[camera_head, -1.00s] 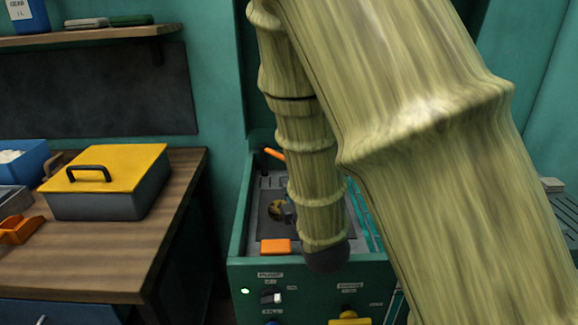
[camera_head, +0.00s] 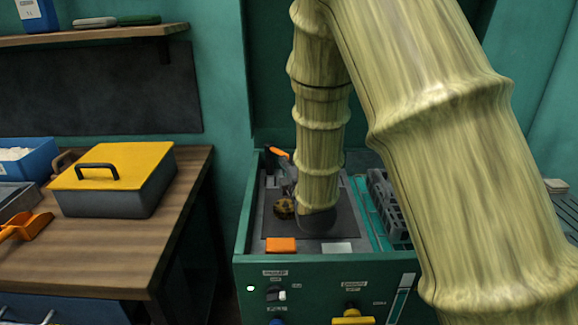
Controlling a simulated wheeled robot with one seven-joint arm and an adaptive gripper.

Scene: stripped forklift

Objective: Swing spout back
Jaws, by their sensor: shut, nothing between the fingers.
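Dark grey finger parts of my gripper (camera_head: 284,164) show just left of my forearm's end, over the far left of the bench top. It is shut and looks empty. An orange-ended piece (camera_head: 278,152) sits at the gripper's tip. It may be the spout or its handle; I cannot tell whether the fingers touch it. A round brown-and-black part (camera_head: 284,208) lies on the dark plate left of my forearm's end. My arm hides the middle of the plate.
A wooden table (camera_head: 110,240) at left holds a yellow-lidded box (camera_head: 115,165). My upper arm blocks the right side.

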